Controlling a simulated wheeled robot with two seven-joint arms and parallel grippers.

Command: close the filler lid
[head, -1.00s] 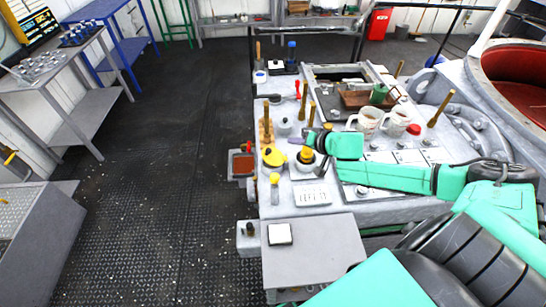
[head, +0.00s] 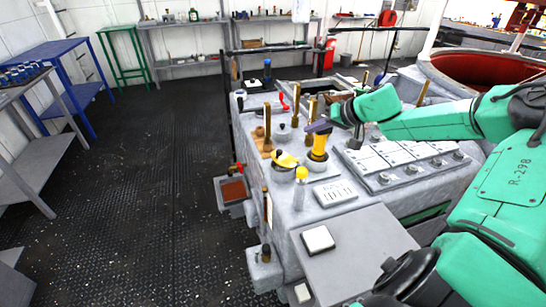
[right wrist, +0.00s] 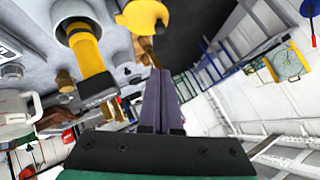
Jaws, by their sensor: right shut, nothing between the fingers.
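My right gripper (head: 318,127) reaches in from the right over the grey riveted deck (head: 345,212). Its purple-grey fingers are together and empty; they also show in the right wrist view (right wrist: 156,85). A yellow cylinder (head: 319,148) in a pale collar stands just below the fingers in the head view. In the wrist view this yellow cylinder (right wrist: 88,52) is left of the fingers. A yellow rounded lid-like piece (head: 286,160) sits left of it, also just beyond the fingertips in the wrist view (right wrist: 143,14). I cannot tell whether either touches the fingers. My left gripper is not in view.
A yellow-topped knob (head: 301,173) and a slotted plate (head: 335,192) are close in front. Wooden-handled pegs (head: 267,126) and a red lever (head: 283,101) stand behind. A panel with knobs (head: 408,160) lies under my right forearm. Open floor (head: 150,160) lies left.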

